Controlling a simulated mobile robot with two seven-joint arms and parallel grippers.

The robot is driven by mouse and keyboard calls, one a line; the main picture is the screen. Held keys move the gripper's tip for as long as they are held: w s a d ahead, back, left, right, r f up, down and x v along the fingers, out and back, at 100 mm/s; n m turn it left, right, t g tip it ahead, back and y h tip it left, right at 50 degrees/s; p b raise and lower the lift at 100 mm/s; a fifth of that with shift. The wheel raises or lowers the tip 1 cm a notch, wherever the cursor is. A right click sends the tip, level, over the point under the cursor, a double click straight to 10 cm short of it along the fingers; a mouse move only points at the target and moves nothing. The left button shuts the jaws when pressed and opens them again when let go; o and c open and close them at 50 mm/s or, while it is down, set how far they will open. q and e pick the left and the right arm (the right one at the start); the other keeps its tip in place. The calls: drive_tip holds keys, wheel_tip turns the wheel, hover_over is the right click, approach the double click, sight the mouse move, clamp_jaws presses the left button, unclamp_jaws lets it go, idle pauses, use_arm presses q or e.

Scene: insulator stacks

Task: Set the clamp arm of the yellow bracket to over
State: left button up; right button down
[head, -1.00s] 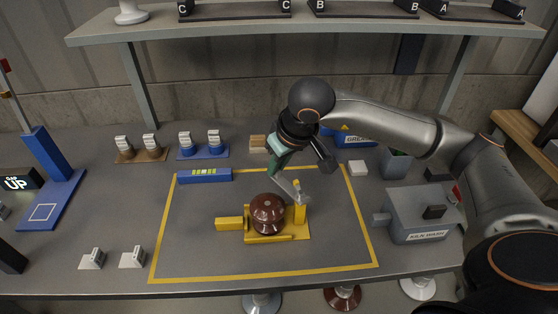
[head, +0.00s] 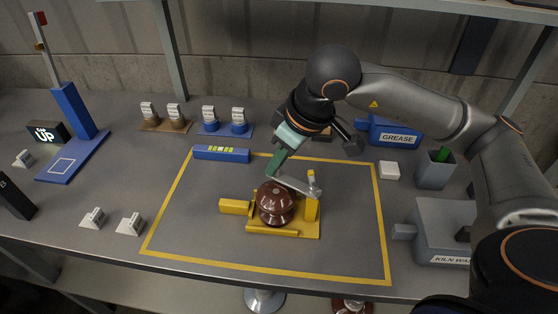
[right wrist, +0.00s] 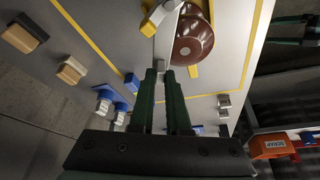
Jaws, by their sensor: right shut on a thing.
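The yellow bracket (head: 306,230) lies on the table inside the yellow outline, with a brown insulator (head: 276,203) in it. The insulator also shows in the right wrist view (right wrist: 194,38). The grey clamp arm (head: 297,184) runs from the bracket's upright post, leftward and slightly up, above the insulator's far side. My right gripper (head: 273,168) is shut on the clamp arm near its free end; its fingertips show in the right wrist view (right wrist: 160,72). A dark shape with greenish prongs (right wrist: 296,30) at that view's upper right may be my left gripper; its state is unclear.
A blue level-like bar (head: 221,153) lies at the outline's back left. A grey KILN WAX box (head: 442,225) and a grey cup (head: 436,170) stand right. A blue GREASE box (head: 393,133) is behind. The mat area in front of the bracket is clear.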

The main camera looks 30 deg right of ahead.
drive_tip(key=shift+s+a+f+n+y+b, duration=0.15)
drive_tip(key=shift+s+a+n+y+b, duration=0.15)
drive_tip(key=shift+a+n+b, duration=0.45)
drive_tip(key=shift+s+a+n+g+b, duration=0.25)
drive_tip(key=shift+n+g+b, duration=0.2)
drive_tip(key=shift+n, duration=0.4)
drive_tip(key=shift+s+a+n+y+b, duration=0.15)
drive_tip(key=shift+s+n+y+b, duration=0.1)
drive_tip(key=shift+n+y+b, duration=0.2)
use_arm(q)
drive_tip(key=shift+w+a+r+t, duration=0.2)
drive_tip(key=shift+w+a+t, duration=0.1)
drive_tip(key=shift+w+t, duration=0.3)
drive_tip(key=shift+w+a+r+t, duration=0.15)
drive_tip(key=shift+w+a+t, duration=0.1)
drive_tip(key=shift+w+t, duration=0.35)
use_arm(e)
drive_tip(key=shift+s+a+r+n+g, duration=0.2)
drive_tip(key=shift+s+n+g, duration=0.05)
drive_tip(key=shift+n, duration=0.3)
drive_tip(key=c, duration=0.9)
unclamp_jaws()
